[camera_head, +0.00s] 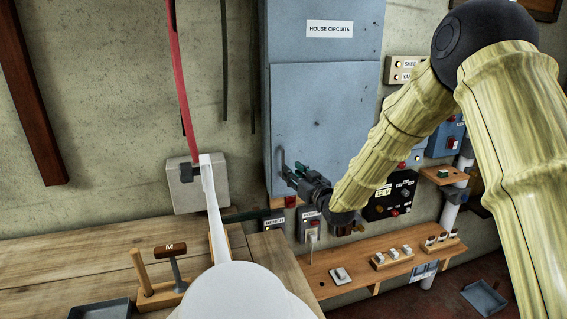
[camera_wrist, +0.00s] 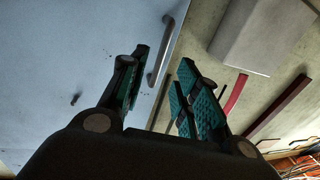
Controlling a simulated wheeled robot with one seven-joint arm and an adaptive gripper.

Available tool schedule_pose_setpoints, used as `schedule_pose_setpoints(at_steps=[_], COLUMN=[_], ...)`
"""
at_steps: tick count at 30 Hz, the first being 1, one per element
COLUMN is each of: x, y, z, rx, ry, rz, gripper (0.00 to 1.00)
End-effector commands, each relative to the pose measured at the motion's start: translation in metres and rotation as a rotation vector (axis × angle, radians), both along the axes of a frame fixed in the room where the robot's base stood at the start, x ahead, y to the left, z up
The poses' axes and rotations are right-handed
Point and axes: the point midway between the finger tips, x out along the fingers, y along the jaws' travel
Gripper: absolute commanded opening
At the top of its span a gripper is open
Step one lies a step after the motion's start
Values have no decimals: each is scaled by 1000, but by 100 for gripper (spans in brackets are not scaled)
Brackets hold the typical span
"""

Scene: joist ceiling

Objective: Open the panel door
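The blue-grey panel (camera_head: 345,75), labelled HOUSE CIRCUITS, hangs on the wall. Its door (camera_head: 322,125) looks shut. A vertical bar handle (camera_head: 283,163) is at the door's lower left; it also shows in the wrist view (camera_wrist: 164,52). My gripper (camera_head: 294,172) is right at the handle. In the wrist view, its green-padded fingers (camera_wrist: 162,82) are apart, with the handle's lower part appearing in the gap between them near the tips. I cannot tell whether either finger touches the handle. The handle's lower end is partly hidden in the head view.
A wooden bench (camera_head: 75,262) with a mallet (camera_head: 172,258) stands at lower left. A grey wall box (camera_head: 197,188) with a raised lever and a red strap (camera_head: 178,75) is left of the panel. A wooden shelf (camera_head: 365,270) with switches and a 12 V unit (camera_head: 388,205) are below right.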

Motion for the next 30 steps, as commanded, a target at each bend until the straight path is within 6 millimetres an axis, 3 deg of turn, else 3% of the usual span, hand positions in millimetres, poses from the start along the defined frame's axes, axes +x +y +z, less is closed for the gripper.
schedule_pose_setpoints(at_steps=[12,27,30], x=[53,64,64], y=[31,36,36], z=[1,-1,0], rx=[0,0,0], ry=[1,1,1], rz=[1,0,0], gripper=[31,31,13])
